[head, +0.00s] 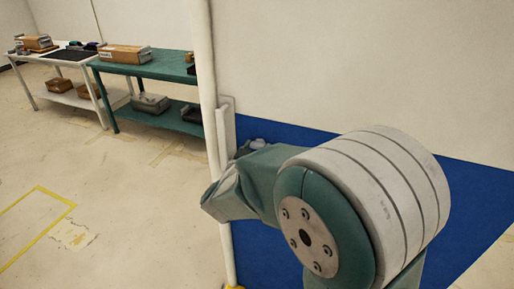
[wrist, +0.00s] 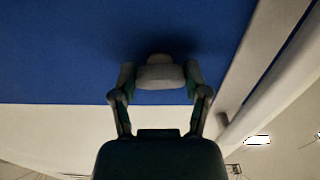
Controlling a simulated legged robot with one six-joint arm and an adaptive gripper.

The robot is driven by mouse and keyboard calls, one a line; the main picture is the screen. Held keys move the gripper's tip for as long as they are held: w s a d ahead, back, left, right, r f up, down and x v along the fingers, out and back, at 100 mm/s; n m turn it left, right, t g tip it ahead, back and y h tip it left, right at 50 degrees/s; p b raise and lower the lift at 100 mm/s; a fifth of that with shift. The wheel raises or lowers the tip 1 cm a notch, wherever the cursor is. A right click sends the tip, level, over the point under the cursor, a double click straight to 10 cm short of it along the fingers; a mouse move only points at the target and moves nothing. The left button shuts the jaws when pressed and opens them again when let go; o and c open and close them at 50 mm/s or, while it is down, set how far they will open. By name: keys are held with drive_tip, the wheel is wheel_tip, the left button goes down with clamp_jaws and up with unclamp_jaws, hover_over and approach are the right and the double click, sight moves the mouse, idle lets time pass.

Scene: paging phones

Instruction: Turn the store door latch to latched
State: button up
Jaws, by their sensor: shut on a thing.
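The store door latch shows in the wrist view as a light grey rounded knob (wrist: 160,74) on a dark blue surface. My gripper (wrist: 160,78) has one finger on each side of the knob and is shut on it. Whether the latch is turned to latched cannot be told from its round shape. In the head view my arm's large joint stands in front, and the gripper and latch are mostly hidden behind it, close to the blue lower band (head: 285,136) of the white wall or door.
A white upright post (head: 207,90) stands just left of my arm. Farther back left are a green table (head: 155,69) and a white table (head: 62,60), with boxes on them and on their lower shelves. The floor at left is open, with yellow tape lines (head: 56,194).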

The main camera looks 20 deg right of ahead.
drive_tip(key=n, duration=0.4)
drive_tip(key=shift+a+n, duration=0.1)
drive_tip(key=shift+n, duration=0.3)
drive_tip(key=n, duration=0.4)
drive_tip(key=shift+r, duration=0.1)
drive_tip(key=n, duration=0.5)
drive_tip(key=shift+n, duration=1.8)
drive_tip(key=o, duration=1.2)
drive_tip(key=shift+w, duration=0.1)
drive_tip(key=shift+c, duration=0.2)
drive_tip(key=shift+a, duration=0.15)
